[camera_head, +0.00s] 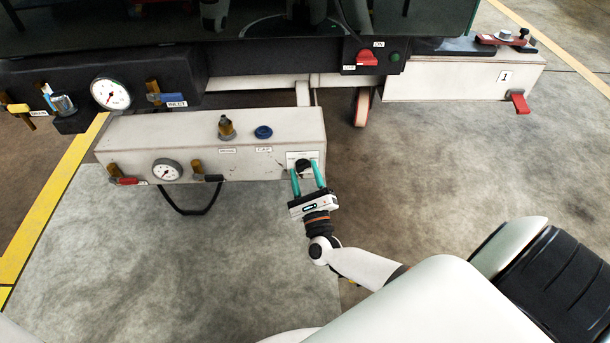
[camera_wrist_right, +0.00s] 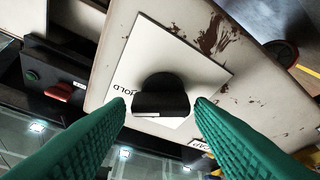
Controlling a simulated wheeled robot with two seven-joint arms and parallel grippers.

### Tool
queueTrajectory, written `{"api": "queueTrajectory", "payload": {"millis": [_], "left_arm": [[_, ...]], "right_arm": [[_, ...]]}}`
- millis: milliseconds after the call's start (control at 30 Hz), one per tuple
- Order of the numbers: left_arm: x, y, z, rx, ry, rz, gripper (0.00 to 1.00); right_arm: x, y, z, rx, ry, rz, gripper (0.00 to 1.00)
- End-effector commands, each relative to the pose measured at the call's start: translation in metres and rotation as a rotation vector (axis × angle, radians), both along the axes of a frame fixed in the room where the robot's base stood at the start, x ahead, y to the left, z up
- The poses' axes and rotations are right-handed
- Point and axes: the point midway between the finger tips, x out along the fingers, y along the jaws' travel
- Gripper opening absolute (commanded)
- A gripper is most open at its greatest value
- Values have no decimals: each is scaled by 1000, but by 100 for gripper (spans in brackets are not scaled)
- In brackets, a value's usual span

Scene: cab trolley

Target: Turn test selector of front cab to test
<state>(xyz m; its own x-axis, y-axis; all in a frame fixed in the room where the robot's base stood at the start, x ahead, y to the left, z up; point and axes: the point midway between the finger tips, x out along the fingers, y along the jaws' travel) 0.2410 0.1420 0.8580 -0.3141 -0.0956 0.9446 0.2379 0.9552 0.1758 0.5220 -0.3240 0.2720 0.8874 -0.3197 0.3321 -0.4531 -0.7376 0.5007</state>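The test selector appears to be the black knob (camera_head: 302,165) on a white plate at the right end of the front of a white box. In the right wrist view the knob (camera_wrist_right: 160,92) sits in the middle of its tilted white plate (camera_wrist_right: 200,68). The plate's lettering is partly covered and upside down. My right gripper (camera_head: 308,175) has its two green fingers spread, one on each side of the knob. The right wrist view shows a gap between each fingertip and the knob. Which mark the knob points to cannot be told. My left gripper is not in view.
The white box (camera_head: 225,135) also carries a gauge (camera_head: 166,170), a red-handled valve (camera_head: 123,180), a brass fitting (camera_head: 227,128) and a blue knob (camera_head: 263,132). A dark panel with a red switch (camera_head: 367,57) is behind. The floor in front of the box is clear.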

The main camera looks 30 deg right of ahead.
Motion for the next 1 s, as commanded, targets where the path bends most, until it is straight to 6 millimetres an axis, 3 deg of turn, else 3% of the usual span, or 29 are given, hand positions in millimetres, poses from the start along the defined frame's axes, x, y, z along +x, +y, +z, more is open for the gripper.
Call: {"api": "queueTrajectory", "payload": {"millis": [33, 200, 567, 1000], "left_arm": [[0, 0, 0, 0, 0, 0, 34], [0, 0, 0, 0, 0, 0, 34], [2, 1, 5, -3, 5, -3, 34], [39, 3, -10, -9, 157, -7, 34]], "right_arm": [[0, 0, 0, 0, 0, 0, 40], [0, 0, 0, 0, 0, 0, 15], [-1, 0, 2, -54, 35, -2, 15], [-2, -1, 6, -352, 221, -1, 15]]}}
